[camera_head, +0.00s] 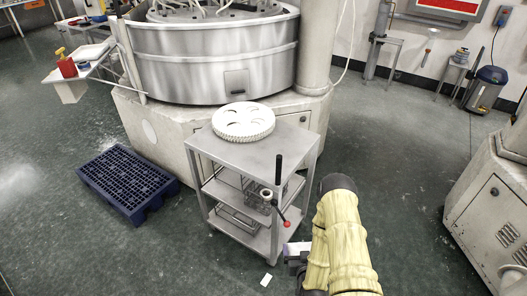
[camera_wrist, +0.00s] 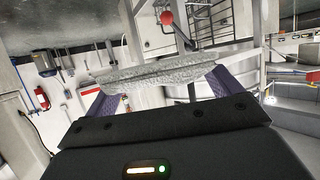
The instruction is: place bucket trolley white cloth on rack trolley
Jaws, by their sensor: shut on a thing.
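The rack trolley (camera_head: 238,152) stands in the middle of the head view, a grey metal frame with a top and lower shelves. A white toothed disc with holes (camera_head: 243,122) lies on its top. My gripper (camera_head: 295,249) is at the trolley's front right side, partly hidden by my arm. In the wrist view, my gripper (camera_wrist: 160,92) is shut on a crumpled greyish-white cloth (camera_wrist: 155,73), which spans between the two purple fingers. In the head view the cloth is too small to tell clearly. The bucket trolley cannot be made out.
A dark lever with a red knob (camera_head: 287,223) rises at the trolley's front right corner. The big round lapping machine (camera_head: 215,62) stands behind. A blue pallet (camera_head: 128,183) lies left. A small white piece (camera_head: 266,280) lies on the floor. Floor right of the trolley is open.

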